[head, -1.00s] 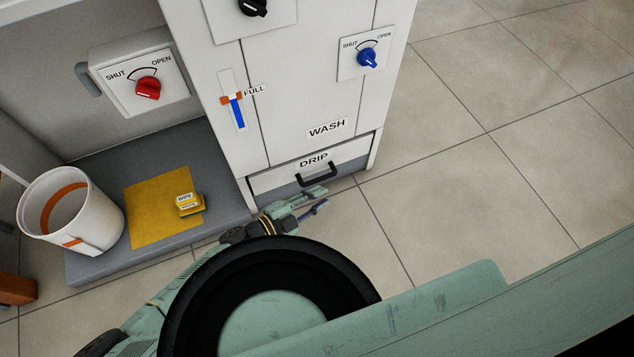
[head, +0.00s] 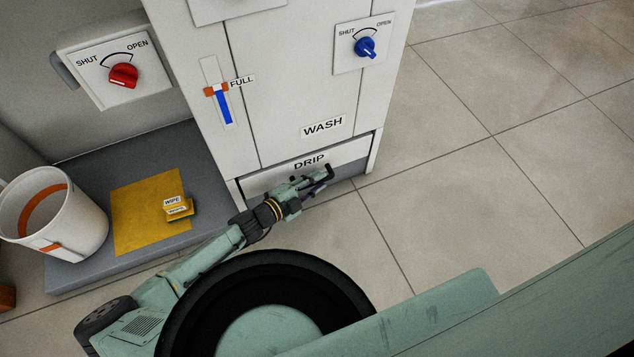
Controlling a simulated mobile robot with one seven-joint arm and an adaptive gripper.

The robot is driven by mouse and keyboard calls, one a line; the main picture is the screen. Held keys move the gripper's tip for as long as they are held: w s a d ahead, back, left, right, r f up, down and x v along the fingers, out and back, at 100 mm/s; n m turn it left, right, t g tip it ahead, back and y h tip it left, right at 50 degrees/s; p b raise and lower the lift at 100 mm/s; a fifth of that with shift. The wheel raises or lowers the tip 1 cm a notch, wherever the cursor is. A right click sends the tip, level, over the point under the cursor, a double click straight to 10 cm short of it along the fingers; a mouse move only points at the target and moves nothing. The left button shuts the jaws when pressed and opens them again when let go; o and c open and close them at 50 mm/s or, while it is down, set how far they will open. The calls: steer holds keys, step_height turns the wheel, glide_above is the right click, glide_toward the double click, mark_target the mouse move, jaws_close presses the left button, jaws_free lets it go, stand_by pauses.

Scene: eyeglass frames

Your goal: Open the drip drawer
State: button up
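The drip drawer (head: 345,155) is a white front labelled DRIP, low on the white cabinet under the WASH panel. It looks closed, level with the cabinet face. Its black handle (head: 330,171) is mostly hidden behind my gripper; a dark piece at its right end shows. My gripper (head: 318,184), green with dark parts, is right at the handle and overlaps it in the picture. I cannot tell whether its fingers are around the handle, touching it, or just in front of it.
A blue knob (head: 365,47) and a red knob (head: 123,75) sit on SHUT/OPEN plates. Tiled floor (head: 480,200) is clear to the right.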

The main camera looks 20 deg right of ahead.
steer(key=shift+w+d, duration=0.15)
steer(key=shift+d, duration=0.2)
steer(key=shift+c, duration=0.3)
steer(key=shift+f, duration=0.1)
jaws_close()
